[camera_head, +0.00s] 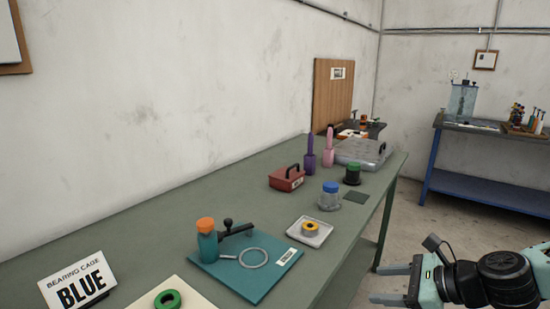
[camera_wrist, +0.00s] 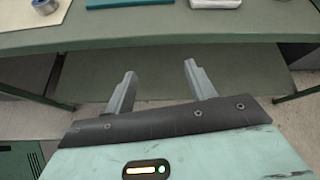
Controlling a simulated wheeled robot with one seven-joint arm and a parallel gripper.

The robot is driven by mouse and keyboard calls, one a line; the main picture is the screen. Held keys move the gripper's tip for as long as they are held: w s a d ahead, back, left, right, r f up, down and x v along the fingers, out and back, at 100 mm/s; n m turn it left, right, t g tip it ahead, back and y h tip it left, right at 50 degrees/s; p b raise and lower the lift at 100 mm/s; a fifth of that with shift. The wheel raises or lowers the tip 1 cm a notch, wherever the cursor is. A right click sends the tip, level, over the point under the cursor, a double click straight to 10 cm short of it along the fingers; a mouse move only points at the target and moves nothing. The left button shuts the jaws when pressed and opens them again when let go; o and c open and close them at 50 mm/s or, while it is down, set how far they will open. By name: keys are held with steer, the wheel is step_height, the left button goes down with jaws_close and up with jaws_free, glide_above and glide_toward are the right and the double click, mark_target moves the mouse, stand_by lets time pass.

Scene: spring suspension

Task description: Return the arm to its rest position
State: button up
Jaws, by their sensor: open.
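My gripper (camera_head: 384,285) is at the lower right of the head view, off the front edge of the green workbench (camera_head: 150,222) and over the floor. Its two grey fingers are spread apart with nothing between them. In the wrist view the open fingers (camera_wrist: 156,85) point toward the front edge of the bench, with the lower shelf (camera_wrist: 175,70) behind them. My arm reaches in from the right edge of the head view.
On the bench stand a "BLUE" sign (camera_head: 78,285), a teal board (camera_head: 250,270) with an orange-capped bottle, a white tray (camera_head: 310,232), a red box (camera_head: 286,179) and a blue-capped jar (camera_head: 330,197). A blue-framed table (camera_head: 480,187) stands at the right. Open floor lies between.

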steer(key=s+a+f+n+g+h, duration=0.2)
steer(key=s+a+n+g, duration=0.15)
steer(key=s+n, duration=0.35)
steer(key=s+a+f+n+g+h, duration=0.1)
steer(key=s+a+n+g+h, duration=0.15)
steer(key=s+n+g, duration=0.4)
steer(key=s+a+r+n+t+h, duration=0.2)
steer(key=s+r+n, duration=0.6)
steer(key=r+n, duration=0.4)
steer(key=n+t+h, duration=0.1)
steer(key=n+h, duration=0.1)
steer(key=n, duration=0.3)
steer(key=shift+a+r, duration=0.35)
steer(key=shift+a, duration=0.05)
steer(key=shift+h, duration=0.25)
